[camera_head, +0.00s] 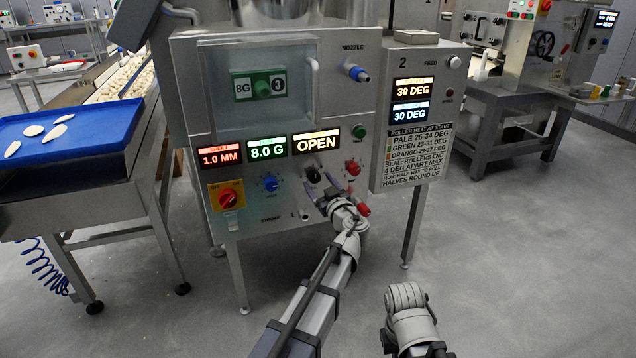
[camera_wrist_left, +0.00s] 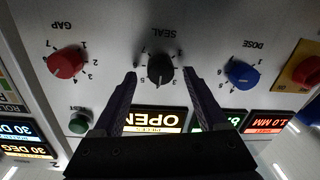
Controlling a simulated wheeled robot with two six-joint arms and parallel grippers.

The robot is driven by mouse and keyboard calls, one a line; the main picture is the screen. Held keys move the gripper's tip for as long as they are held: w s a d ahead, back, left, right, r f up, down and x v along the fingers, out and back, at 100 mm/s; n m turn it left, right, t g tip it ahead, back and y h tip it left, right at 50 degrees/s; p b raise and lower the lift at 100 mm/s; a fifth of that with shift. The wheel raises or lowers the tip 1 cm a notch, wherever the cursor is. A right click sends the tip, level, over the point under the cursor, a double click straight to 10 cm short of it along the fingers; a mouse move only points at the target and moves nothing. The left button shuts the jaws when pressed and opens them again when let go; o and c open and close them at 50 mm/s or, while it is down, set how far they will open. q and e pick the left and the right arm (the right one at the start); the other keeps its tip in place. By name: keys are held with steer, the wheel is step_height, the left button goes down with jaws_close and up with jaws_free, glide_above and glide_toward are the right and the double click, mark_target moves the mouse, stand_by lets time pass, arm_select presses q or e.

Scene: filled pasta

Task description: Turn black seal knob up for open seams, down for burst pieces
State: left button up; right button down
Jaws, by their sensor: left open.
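The black seal knob (camera_head: 313,174) is on the front panel of the steel machine, between the blue dose knob (camera_head: 270,183) and the red gap knob (camera_head: 352,167). In the left wrist view, which is upside down, the seal knob (camera_wrist_left: 160,68) sits under the word SEAL. My left gripper (camera_wrist_left: 160,76) is open, with one fingertip on each side of the knob and gaps visible. In the head view my left gripper (camera_head: 322,190) is at the panel, partly covering it. The display (camera_head: 316,141) above reads OPEN. My right gripper is out of view; only part of my right arm shows.
Other displays read 1.0 MM, 8.0 G and 30 DEG twice. A red switch on a yellow plate (camera_head: 227,196) is left of the knobs. A green button (camera_wrist_left: 79,122) is near the gap knob. A blue tray (camera_head: 100,122) with pale pieces stands left. Floor at right is clear.

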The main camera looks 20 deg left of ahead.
arm_select(q)
steer(key=shift+w+a, duration=0.45)
steer(key=shift+w, duration=0.1)
steer(key=shift+c, duration=0.3)
jaws_close()
